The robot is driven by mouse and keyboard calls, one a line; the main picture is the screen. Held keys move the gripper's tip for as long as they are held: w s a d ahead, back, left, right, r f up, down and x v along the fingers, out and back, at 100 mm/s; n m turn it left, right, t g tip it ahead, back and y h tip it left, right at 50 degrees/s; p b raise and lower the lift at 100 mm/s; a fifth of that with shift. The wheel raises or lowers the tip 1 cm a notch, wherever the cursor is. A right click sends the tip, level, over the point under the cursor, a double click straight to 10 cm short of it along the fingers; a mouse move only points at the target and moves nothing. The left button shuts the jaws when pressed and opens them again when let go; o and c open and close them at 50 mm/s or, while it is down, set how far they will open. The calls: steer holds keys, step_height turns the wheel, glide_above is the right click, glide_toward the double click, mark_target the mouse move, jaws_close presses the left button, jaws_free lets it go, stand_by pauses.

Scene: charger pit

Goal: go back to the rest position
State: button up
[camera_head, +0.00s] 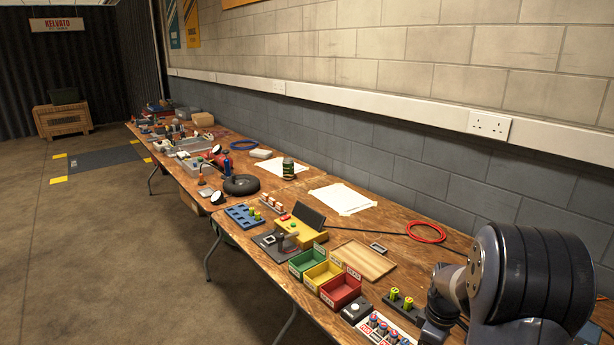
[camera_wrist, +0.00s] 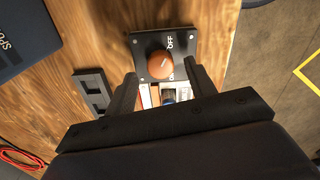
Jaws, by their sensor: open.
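My gripper (camera_wrist: 162,76) is open in the wrist view, with its two dark fingers apart and nothing held between them. A round orange-brown knob (camera_wrist: 162,65) on a black plate (camera_wrist: 185,42) marked "OFF" shows just past the fingertips. I cannot tell how far the fingers are above it. Small white, red and blue items show between the fingers below the plate, partly hidden by the gripper. In the head view my arm is at the lower right, over the near end of the bench, and the gripper itself cannot be made out.
The wooden bench (camera_head: 360,262) runs along the wall. Near my arm are a red bin (camera_head: 341,291), a yellow bin (camera_head: 322,274), a green bin (camera_head: 305,260), batteries (camera_head: 378,322) in a holder and a red cable (camera_head: 426,232). Open floor (camera_head: 110,240) lies left.

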step_height(320, 180, down, 2)
steer(key=shift+f, duration=0.1)
steer(key=shift+r, duration=0.2)
